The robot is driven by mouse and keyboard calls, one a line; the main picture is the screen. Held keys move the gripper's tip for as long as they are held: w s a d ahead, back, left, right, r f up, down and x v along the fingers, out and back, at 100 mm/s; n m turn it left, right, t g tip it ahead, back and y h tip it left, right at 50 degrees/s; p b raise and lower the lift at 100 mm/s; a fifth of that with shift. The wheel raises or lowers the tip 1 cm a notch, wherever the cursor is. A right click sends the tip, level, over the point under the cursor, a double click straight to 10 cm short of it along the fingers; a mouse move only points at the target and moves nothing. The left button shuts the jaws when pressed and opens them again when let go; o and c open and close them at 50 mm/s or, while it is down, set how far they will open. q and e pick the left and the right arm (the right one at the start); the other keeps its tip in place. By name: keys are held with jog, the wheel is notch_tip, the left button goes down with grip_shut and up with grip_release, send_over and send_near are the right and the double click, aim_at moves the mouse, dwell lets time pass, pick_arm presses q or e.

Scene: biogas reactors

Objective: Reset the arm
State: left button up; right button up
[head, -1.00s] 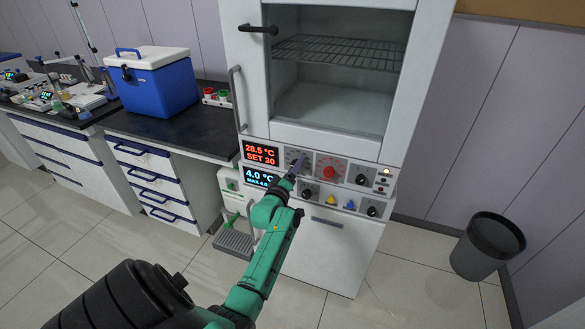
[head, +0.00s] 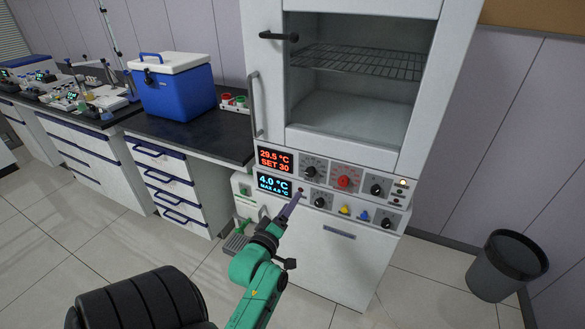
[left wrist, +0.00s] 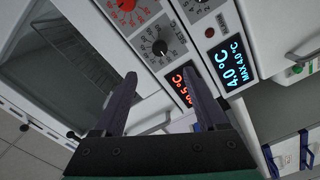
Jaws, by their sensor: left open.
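My left gripper (head: 293,204) is open and empty in front of the lower control panel of the white incubator cabinet (head: 355,265). In the left wrist view its two dark fingers (left wrist: 160,95) stand apart with nothing between them. Beyond them are a black dial (left wrist: 160,47), the red temperature display (left wrist: 181,91) and the blue display (left wrist: 238,62). In the head view the red display (head: 275,160) reads 29.5 °C, SET 30, and the blue display (head: 274,184) reads 4.0 °C. A black dial (head: 311,172) sits right of the red display. My right gripper is not in view.
A blue cooler box (head: 178,92) with a white lid stands on the black counter (head: 190,131) at the left. Red and green capped items (head: 233,100) stand beside it. A dark waste bin (head: 507,268) stands on the floor at right.

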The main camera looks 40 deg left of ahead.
pick_arm(q)
jog(key=s+d+f+m+g+h, duration=0.2)
jog(key=d+f+m+g, duration=0.15)
jog(key=f, duration=0.75)
jog(key=s+d+f+m+g+h, duration=0.25)
jog(key=d+f, duration=0.25)
jog(key=f, duration=0.5)
jog(key=s+d+f+m+g+h, duration=0.1)
jog(key=s+d+f+m+g, duration=0.2)
jog(key=f, duration=0.8)
jog(key=s+f+m+g, duration=0.2)
jog(key=s+f, duration=0.3)
jog(key=s, duration=0.3)
jog(key=s+d+f+m+g, duration=0.1)
jog(key=s+f+m, duration=0.3)
jog(key=s, duration=0.4)
jog(key=s+f+m+g, duration=0.3)
jog(key=s+f, duration=0.3)
jog(key=s, duration=0.3)
jog(key=shift+d+g, duration=0.25)
jog(key=shift+g, duration=0.25)
jog(key=shift+f, duration=0.1)
